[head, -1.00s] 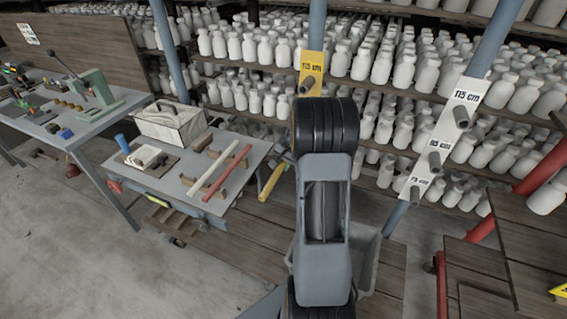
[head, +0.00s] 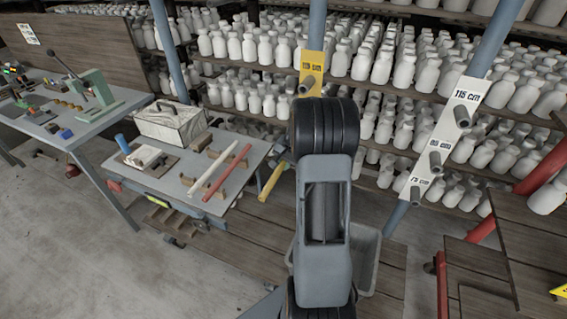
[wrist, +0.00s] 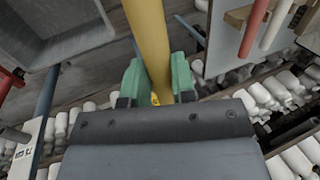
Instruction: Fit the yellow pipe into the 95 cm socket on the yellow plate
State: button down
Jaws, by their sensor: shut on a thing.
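My gripper (wrist: 157,80) is shut on the yellow pipe (wrist: 150,40), which runs between its green fingers in the wrist view. In the head view my arm hides the gripper, and only one end of the yellow pipe (head: 270,183) shows left of the arm. The yellow plate (head: 313,63) is on a blue-grey post behind the arm. Its top label seems to read 115 cm, with a grey socket (head: 307,85) below it. The lower part of the plate, where a 95 cm socket would be, is hidden by my arm.
A white plate (head: 467,93) with several sockets labelled 115, 95 and 75 cm is on the right post. A small table (head: 180,187) at left holds a white pipe (head: 208,177) and a red pipe (head: 228,170). Shelves of white bottles fill the back. A grey bin (head: 366,262) stands beside my arm.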

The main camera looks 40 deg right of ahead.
jog(key=shift+w+d+p, duration=0.2)
jog(key=shift+w+d, duration=0.45)
jog(key=shift+d, duration=0.45)
jog(key=shift+w+d+p, duration=0.25)
jog(key=shift+w+d, duration=0.4)
jog(key=shift+d, duration=0.5)
jog(key=shift+w+d+p, duration=0.2)
jog(key=shift+w+d, duration=0.45)
jog(key=shift+d, duration=0.45)
jog(key=shift+w+d, duration=0.15)
jog(key=shift+d, duration=0.15)
jog(key=shift+w+d+p, duration=0.3)
jog(key=shift+w+d, duration=0.15)
jog(key=shift+d, duration=0.25)
jog(key=c, duration=0.9)
grip_release()
jog(key=shift+o, duration=0.2)
jog(key=b+v, duration=0.2)
jog(key=v, duration=1.1)
jog(key=shift+s+r, duration=0.15)
jog(key=shift+r, duration=0.25)
jog(key=shift+d, duration=0.1)
